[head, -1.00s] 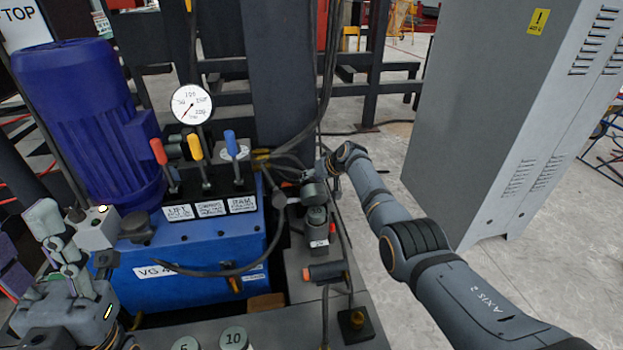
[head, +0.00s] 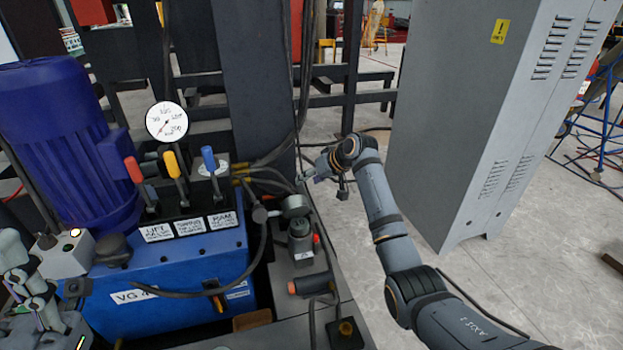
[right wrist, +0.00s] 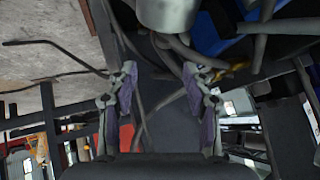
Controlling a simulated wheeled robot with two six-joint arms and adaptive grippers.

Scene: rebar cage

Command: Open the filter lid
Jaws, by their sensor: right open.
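The filter is a small grey cylinder (head: 301,240) on the dark ledge right of the blue power unit. Its round grey lid (head: 295,205) shows at its top with a stem to the left; I cannot tell whether it is closed or raised. My right gripper (head: 312,172) is just beyond and above the lid, partly hidden by its own wrist. In the right wrist view its two fingers (right wrist: 160,88) are apart with nothing between them. A grey cylindrical part (right wrist: 168,12) shows above the fingers there. My left gripper (head: 22,285) is cut by the left edge; its jaw state is unclear.
Hoses run beside the lid and gripper. Three levers (head: 172,178), a pressure gauge (head: 167,122) and a blue motor (head: 65,140) stand left. A tall grey cabinet (head: 475,120) stands right. Open floor lies between the cabinet and the ledge.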

